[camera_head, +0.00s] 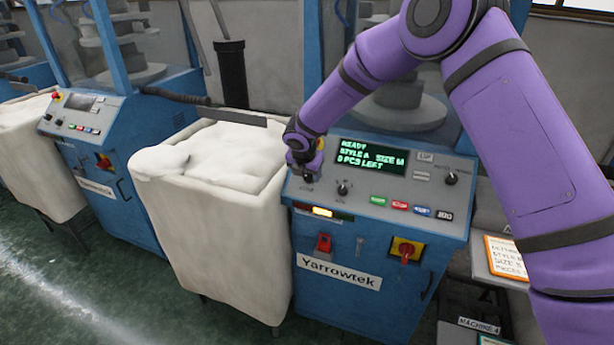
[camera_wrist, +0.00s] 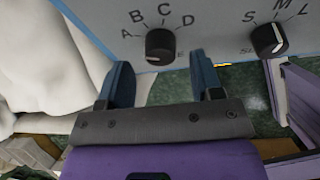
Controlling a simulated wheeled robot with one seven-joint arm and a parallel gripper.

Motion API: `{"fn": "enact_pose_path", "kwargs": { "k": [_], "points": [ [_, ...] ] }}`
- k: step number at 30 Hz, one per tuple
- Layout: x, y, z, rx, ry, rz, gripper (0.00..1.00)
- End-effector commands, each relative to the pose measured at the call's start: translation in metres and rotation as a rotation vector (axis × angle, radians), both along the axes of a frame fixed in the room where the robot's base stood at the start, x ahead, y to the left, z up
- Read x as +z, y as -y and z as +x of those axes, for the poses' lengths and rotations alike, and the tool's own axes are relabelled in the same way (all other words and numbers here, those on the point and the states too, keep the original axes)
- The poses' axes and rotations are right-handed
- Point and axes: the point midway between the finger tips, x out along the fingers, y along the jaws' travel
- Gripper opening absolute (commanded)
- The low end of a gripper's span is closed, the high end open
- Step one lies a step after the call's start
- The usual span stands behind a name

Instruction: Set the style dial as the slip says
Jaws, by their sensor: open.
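The style dial (camera_wrist: 160,45) is a black knob with letters A, B, C and D around it. In the head view my gripper (camera_head: 306,174) is at the panel's left end and hides most of the dial. The display (camera_head: 370,158) reads READY, STYLE A, a size that looks like M, and 0 PCS LEFT. The orange-edged slip (camera_head: 507,257) lies right of the machine; its style letter is too small to be sure of.
The size dial (camera_wrist: 269,39), marked S, M, L, sits right of the style dial. Several coloured buttons (camera_head: 400,205) and a red switch (camera_head: 405,251) are below the display. A white fabric-filled bin (camera_head: 215,230) stands close on the left.

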Motion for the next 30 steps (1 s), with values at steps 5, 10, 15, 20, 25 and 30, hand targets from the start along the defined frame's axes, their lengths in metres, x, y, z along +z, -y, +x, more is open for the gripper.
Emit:
{"fn": "enact_pose_path", "kwargs": {
  "k": [5,10,15,20,25,30],
  "points": [
    [-0.015,0.001,0.007,-0.002,0.0,0.001,0.6],
    [-0.02,0.002,0.009,-0.002,0.0,0.001,0.6],
    [-0.02,0.002,0.009,-0.002,0.001,0.0,0.6],
    [-0.02,0.002,0.009,-0.002,0.001,0.0,0.32],
    [-0.02,0.002,0.009,-0.002,0.001,0.0,0.11],
    [-0.019,0.002,0.009,-0.011,0.004,0.009,0.11]
  ]
}}
